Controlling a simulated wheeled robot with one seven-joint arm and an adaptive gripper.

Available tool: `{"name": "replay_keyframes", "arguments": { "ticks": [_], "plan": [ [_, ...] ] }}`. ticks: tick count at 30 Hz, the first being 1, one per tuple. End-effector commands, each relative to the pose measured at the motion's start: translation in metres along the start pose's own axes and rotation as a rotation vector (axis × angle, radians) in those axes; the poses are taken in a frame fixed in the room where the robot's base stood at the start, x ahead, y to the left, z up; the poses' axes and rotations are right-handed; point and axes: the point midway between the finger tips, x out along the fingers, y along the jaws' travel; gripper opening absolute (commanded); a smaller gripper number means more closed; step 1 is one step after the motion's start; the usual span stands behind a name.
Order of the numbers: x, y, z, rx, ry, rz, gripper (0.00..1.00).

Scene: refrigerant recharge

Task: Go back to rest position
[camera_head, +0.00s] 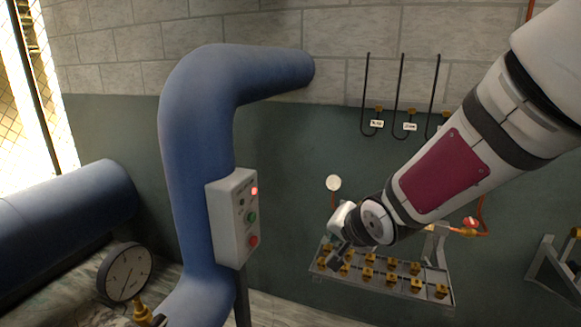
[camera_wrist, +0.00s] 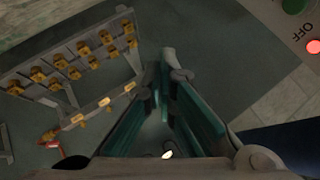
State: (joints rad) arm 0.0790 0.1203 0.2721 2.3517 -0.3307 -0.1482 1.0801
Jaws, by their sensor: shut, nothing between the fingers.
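My gripper (camera_wrist: 170,70) shows at the centre of the wrist view, its two teal-padded fingers shut with nothing held. In the head view my arm reaches in from the upper right, and my gripper (camera_head: 340,256) is a small dark shape at its end. It appears in front of the left part of a grey rack of brass fittings (camera_head: 440,297). Whether it touches the rack cannot be told from the head view. In the wrist view the rack (camera_wrist: 65,98) lies to the left, apart from the fingers.
A control box (camera_head: 232,218) with a lit red lamp is on a blue pipe (camera_head: 195,130) left of my gripper. A pressure gauge (camera_head: 124,272) stands at lower left. Black hoses (camera_head: 399,95) with labels hang on the wall. A small bracket (camera_head: 552,262) is at the right.

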Motion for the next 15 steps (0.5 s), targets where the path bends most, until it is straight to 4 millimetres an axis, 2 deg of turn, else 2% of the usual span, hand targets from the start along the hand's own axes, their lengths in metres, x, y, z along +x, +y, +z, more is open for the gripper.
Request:
{"name": "replay_keyframes", "arguments": {
  "ticks": [1, 7, 11, 15],
  "plan": [
    [-0.022, 0.006, -0.009, -0.053, 0.023, 0.04, 0.0],
    [-0.101, 0.04, -0.019, -0.239, 0.029, 0.207, 0.0],
    [-0.153, 0.061, -0.012, -0.337, -0.007, 0.285, 0.0],
    [-0.206, 0.083, 0.008, -0.433, -0.075, 0.331, 0.0]
  ]
}}
